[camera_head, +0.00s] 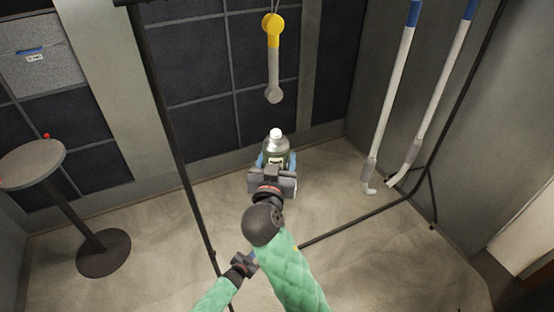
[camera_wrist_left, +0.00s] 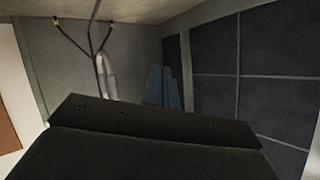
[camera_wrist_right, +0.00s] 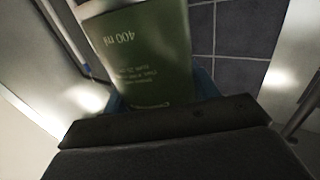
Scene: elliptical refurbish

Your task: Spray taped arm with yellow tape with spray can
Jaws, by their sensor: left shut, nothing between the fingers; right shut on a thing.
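The arm with the yellow end (camera_head: 273,75) hangs from a thin cord, with yellow at its top and a grey shaft and rounded lower end. My right gripper (camera_head: 275,162) is shut on the spray can (camera_head: 275,147), a dark green can with a white cap. The can is upright just below the hanging arm in the head view, apart from it in the picture. The can's green side with "400 ml" lettering (camera_wrist_right: 140,50) fills much of the right wrist view. My left gripper (camera_head: 257,255) is low and behind my right arm; its blue fingers (camera_wrist_left: 163,88) are together and empty.
Two white arms with blue ends (camera_head: 393,95) (camera_head: 445,90) hang at the right. A black stand frame (camera_head: 172,130) has poles on both sides and a floor bar. A round table (camera_head: 32,163) stands at the left. Dark panels (camera_head: 190,60) line the back wall.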

